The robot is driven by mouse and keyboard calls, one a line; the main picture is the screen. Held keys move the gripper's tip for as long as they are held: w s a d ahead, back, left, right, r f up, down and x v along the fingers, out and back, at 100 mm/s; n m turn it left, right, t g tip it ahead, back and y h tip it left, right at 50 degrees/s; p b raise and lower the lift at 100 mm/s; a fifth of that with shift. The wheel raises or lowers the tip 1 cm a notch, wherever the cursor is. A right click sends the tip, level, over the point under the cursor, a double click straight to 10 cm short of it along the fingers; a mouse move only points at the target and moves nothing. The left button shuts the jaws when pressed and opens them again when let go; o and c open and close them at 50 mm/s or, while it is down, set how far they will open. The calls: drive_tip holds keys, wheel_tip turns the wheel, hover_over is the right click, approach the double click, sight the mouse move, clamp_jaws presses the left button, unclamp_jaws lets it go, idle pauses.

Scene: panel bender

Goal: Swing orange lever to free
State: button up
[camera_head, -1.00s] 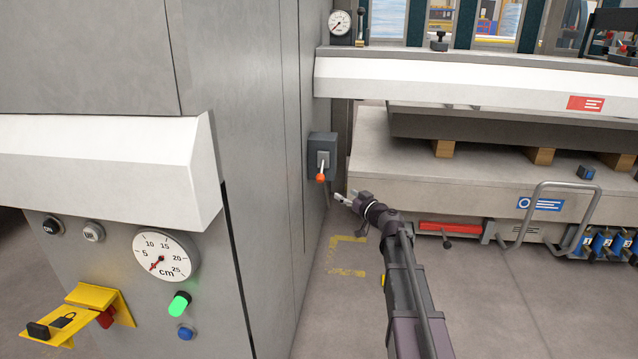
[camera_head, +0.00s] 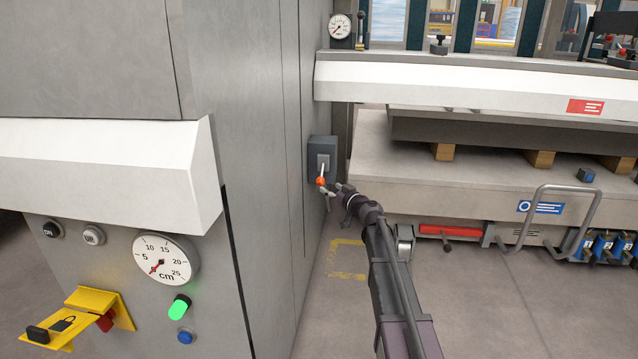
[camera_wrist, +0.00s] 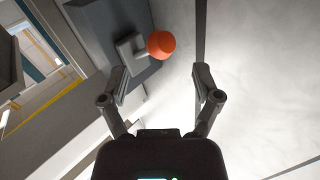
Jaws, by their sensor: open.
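The orange lever knob (camera_head: 320,182) sits at the low end of a short pale stem on a dark grey switch box (camera_head: 322,146), which is fixed to the side wall of the machine. The lever points downward in the head view. My gripper (camera_head: 329,190) is right at the knob, its fingertips close beside it; contact cannot be told. In the wrist view the orange knob (camera_wrist: 161,45) lies ahead of the open fingers (camera_wrist: 163,72), between their lines and nearer the left finger. Nothing is between the fingertips.
The large grey machine wall (camera_head: 262,150) stands close to the left of my gripper. A dial gauge (camera_head: 165,259) and a yellow bracket (camera_head: 98,305) are at the lower left. A bent metal handle (camera_head: 552,215) sticks out at the right. Floor is clear between.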

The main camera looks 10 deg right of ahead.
sight(323, 183)
drive_tip(key=shift+x, duration=3.1)
